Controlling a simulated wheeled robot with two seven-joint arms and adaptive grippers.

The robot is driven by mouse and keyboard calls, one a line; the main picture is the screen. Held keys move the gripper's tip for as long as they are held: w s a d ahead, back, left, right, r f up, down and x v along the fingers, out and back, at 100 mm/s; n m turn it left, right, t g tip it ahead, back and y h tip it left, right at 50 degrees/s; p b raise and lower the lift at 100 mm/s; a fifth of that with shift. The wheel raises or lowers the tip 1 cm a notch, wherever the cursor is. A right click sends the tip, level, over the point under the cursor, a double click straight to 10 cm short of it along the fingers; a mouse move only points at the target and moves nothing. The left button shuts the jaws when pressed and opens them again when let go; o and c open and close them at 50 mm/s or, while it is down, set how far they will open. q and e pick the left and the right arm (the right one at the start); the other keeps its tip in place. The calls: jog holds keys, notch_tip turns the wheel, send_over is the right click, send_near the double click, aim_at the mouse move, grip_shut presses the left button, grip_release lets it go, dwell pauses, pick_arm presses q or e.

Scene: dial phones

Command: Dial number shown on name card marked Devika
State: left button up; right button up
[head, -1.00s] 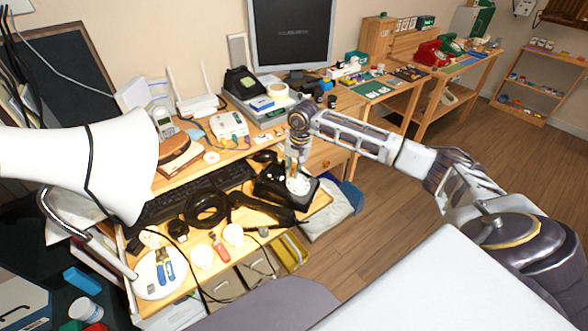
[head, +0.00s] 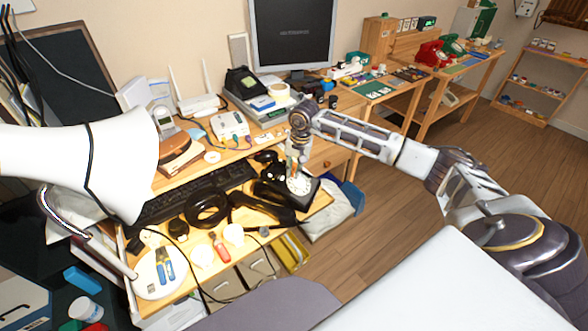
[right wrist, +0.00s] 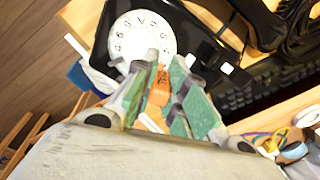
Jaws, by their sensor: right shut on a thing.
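A black rotary phone (head: 312,200) with a white dial stands at the right end of the cluttered desk. Its dial (right wrist: 143,38) shows at the top of the right wrist view. My right gripper (head: 293,166) points down just over the dial; its green-padded fingers are shut on a small orange object (right wrist: 160,86). The tip is close to the dial's lower edge in the wrist view; I cannot tell whether it touches. No name card marked Devika can be read. My left gripper is not in view.
Black cables and a handset-like object (head: 262,213) lie left of the phone, with a keyboard (head: 190,194) behind. A monitor (head: 291,35) stands at the back. A white lamp shade (head: 85,165) blocks the left. Red and green phones (head: 430,53) stand on a far table.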

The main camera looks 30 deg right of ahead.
jog(key=shift+w+a+f+b, duration=0.1)
jog(key=shift+w+f+b, duration=0.05)
jog(key=shift+f+b, duration=0.3)
dwell(0.5)
dwell(0.5)
jog(key=shift+w+d, duration=0.3)
jog(key=shift+d, duration=0.25)
jog(key=shift+d+b, duration=0.15)
jog(key=shift+b, duration=0.2)
jog(key=shift+d+f, duration=0.15)
jog(key=shift+d, duration=0.45)
jog(key=shift+d+f+b, duration=0.2)
jog(key=shift+d+b, duration=0.25)
jog(key=shift+s+d, duration=0.1)
dwell(0.4)
